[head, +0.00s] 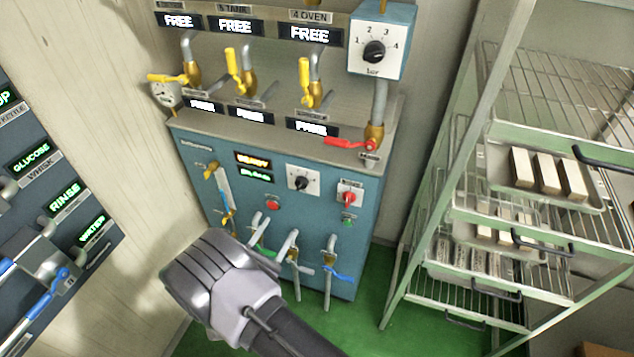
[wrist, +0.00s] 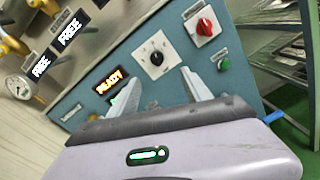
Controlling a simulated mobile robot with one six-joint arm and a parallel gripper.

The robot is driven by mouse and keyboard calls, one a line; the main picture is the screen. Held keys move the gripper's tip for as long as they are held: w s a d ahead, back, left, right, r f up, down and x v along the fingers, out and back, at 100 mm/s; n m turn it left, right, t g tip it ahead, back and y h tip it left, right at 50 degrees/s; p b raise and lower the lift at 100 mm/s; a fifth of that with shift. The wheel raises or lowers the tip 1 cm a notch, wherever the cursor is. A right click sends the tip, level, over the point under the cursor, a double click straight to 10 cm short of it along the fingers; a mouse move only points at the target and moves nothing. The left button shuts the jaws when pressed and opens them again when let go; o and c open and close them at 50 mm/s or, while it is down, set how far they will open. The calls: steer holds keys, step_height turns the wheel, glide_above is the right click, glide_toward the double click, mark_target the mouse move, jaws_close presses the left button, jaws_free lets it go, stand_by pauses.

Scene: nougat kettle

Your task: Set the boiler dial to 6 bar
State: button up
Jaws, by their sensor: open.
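A black dial on a white plate (head: 301,182) sits on the blue boiler front, right of the lit signs. It also shows in the wrist view (wrist: 156,60), beyond and between my fingertips. Its pointer and scale are too small to read. Another black dial (head: 374,52), marked 1 to 4 and "bar", is on the box at the upper right. My gripper (wrist: 148,88) is open and empty, facing the boiler panel and apart from the dial. In the head view my gripper's body hides part of the lower panel.
A red switch (wrist: 205,25) and green button (wrist: 224,64) are right of the dial. A wire rack with trays (head: 540,190) stands at right. A dark panel is at left.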

mark_target(299, 189)
steer(key=shift+n+y, duration=0.3)
steer(key=b+x, duration=0.1)
steer(key=x, duration=0.4)
steer(key=b+x, duration=0.2)
steer(key=x, duration=0.4)
steer(key=a+b+x, duration=0.1)
steer(key=x, duration=0.5)
steer(key=shift+w+d+f, duration=0.1)
steer(key=shift+w+f, duration=0.15)
jaws_close()
